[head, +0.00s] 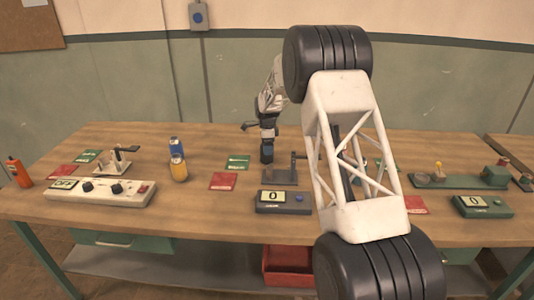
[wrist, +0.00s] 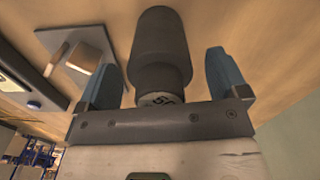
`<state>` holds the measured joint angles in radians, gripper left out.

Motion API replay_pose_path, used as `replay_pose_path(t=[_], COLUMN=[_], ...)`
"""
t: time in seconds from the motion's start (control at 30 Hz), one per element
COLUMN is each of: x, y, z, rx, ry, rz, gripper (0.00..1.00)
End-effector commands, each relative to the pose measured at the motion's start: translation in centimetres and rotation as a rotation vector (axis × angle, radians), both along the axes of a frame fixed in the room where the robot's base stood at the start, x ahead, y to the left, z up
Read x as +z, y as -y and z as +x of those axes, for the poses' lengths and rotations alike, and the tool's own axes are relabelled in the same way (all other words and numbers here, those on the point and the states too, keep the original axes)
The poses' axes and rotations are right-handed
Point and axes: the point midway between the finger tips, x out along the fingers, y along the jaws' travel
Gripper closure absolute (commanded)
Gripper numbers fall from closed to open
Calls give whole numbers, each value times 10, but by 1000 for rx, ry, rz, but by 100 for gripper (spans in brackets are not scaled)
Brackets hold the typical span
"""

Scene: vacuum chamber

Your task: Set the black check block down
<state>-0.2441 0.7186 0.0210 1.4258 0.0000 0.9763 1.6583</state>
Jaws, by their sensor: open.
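The black check block (wrist: 160,62) is a dark stepped cylinder, seen between my gripper's two blue fingers in the wrist view. A gap shows between it and each finger. In the head view the block (head: 267,153) appears upright on the wooden table, directly under my gripper (head: 267,138). My gripper (wrist: 162,70) is open around the block, and its fingers are spread to both sides. The block's contact with the table is not clearly visible.
A grey plate with a post (head: 280,175) lies just in front of the block. A display box (head: 284,202) reading 0 sits nearer the front edge. A red card (head: 223,181) and a green card (head: 238,162) lie left.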

Motion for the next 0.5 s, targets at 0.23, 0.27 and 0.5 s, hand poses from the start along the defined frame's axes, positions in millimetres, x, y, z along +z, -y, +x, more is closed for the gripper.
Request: replay_pose_path(t=[0.23, 0.27, 0.5], x=[0, 0, 1], y=[0, 0, 0], z=[0, 0, 0], rx=[0, 0, 0], ry=[0, 0, 1], rz=[0, 0, 0], gripper=[34, 38, 74])
